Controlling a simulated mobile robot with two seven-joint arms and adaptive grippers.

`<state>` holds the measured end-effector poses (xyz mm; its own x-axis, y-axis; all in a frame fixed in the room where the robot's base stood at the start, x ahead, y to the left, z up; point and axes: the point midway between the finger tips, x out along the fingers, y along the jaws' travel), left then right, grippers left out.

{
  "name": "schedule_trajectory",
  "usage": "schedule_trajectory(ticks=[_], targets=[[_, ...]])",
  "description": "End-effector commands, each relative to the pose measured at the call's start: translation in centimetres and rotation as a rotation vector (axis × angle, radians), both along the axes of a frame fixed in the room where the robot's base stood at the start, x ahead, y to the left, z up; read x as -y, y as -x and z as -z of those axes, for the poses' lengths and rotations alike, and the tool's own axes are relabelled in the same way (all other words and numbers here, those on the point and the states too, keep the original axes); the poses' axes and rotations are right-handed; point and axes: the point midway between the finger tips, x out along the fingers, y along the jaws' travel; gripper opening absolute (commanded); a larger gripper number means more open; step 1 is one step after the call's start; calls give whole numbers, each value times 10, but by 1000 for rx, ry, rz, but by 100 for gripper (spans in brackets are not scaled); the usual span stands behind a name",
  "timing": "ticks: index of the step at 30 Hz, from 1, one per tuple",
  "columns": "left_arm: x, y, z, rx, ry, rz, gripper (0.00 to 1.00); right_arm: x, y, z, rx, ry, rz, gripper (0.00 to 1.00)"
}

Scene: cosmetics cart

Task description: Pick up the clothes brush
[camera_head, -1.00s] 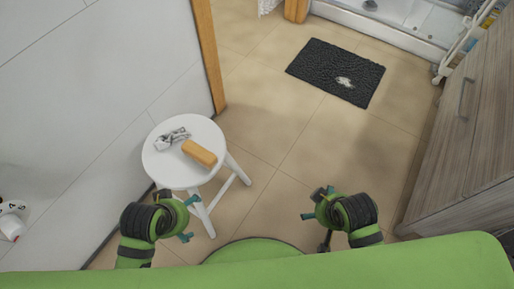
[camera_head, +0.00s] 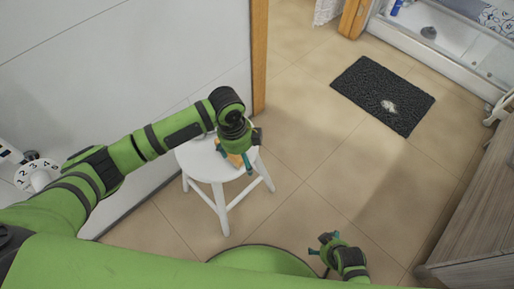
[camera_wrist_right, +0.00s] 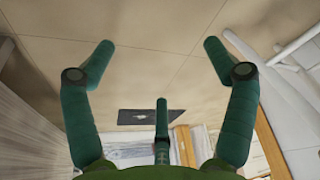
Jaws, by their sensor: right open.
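The clothes brush (camera_head: 235,161), a tan block, lies on the round white stool (camera_head: 190,160) and is mostly hidden behind my left gripper in the head view. My left gripper (camera_head: 236,157) is over the stool top, with its teal fingers on either side of the brush. Whether they touch or grip it cannot be told. My right gripper (camera_head: 322,246) is low at the front right, away from the stool. Its fingers are spread and empty in the right wrist view (camera_wrist_right: 158,47).
A white wall stands behind and left of the stool. A dark mat (camera_head: 383,95) lies on the tiled floor at the upper right. A wooden cabinet (camera_head: 480,220) is at the right edge. The floor between stool and cabinet is clear.

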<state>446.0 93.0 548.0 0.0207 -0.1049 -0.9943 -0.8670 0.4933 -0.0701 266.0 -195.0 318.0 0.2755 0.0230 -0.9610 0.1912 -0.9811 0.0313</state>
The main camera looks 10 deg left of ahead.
Motion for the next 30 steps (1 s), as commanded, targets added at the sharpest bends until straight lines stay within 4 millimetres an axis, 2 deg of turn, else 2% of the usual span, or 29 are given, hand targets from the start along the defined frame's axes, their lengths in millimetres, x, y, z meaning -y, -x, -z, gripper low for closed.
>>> schedule_trajectory(ticks=[1, 3, 7, 14, 22, 25, 30], targets=[[-15, -14, -5, 3, -39, 38, 91, 1, 4, 10, -4, 1, -2, 86], [-29, -25, -10, -5, -71, 86, 91, 1, 9, 20, -5, 1, -3, 86], [-45, -36, -14, -13, -102, 132, 91, 2, 13, 30, -5, 0, -5, 86], [-50, -38, 7, -18, -108, 142, 91, 1, 18, 30, -26, 1, -1, 86], [-54, -39, 45, -16, -107, 142, 91, 0, 23, 21, -69, 4, 6, 86], [-54, -39, 53, -16, -107, 142, 91, 0, 23, 18, -76, 4, 8, 86], [-54, -39, 54, -15, -107, 142, 91, 0, 24, 16, -79, 4, 8, 86]])
